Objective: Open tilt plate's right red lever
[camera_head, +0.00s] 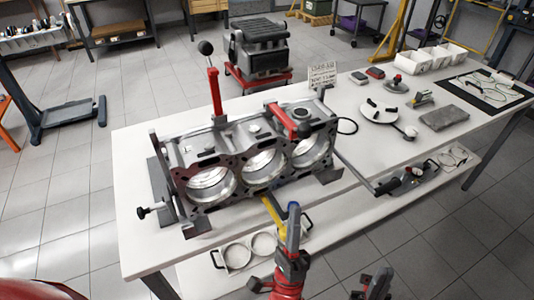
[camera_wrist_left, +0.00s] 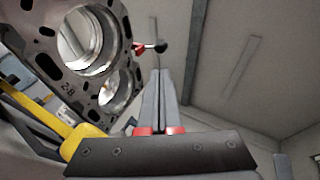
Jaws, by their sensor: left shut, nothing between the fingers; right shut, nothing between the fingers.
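The engine block (camera_head: 255,160), with three large bores, sits on the tilt plate on the white table. The right red lever (camera_head: 284,121) lies lowered over the block's top, its dark end toward me. The left red lever (camera_head: 214,92) stands upright, near a black knob (camera_head: 205,47). My left gripper (camera_head: 293,212) is shut and empty in front of the block, below the right lever. In the left wrist view its fingers (camera_wrist_left: 160,100) are together, and a red part with a dark knob (camera_wrist_left: 160,47) shows beyond them. My right gripper (camera_head: 379,280) is shut at the bottom edge.
A yellow bar (camera_head: 272,212) sticks out in front of the block, beside my left gripper; it also shows in the left wrist view (camera_wrist_left: 85,138). Rings (camera_head: 238,256) lie on the lower shelf. A round plate (camera_head: 378,110) and white bins (camera_head: 432,60) stand on the table to the right.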

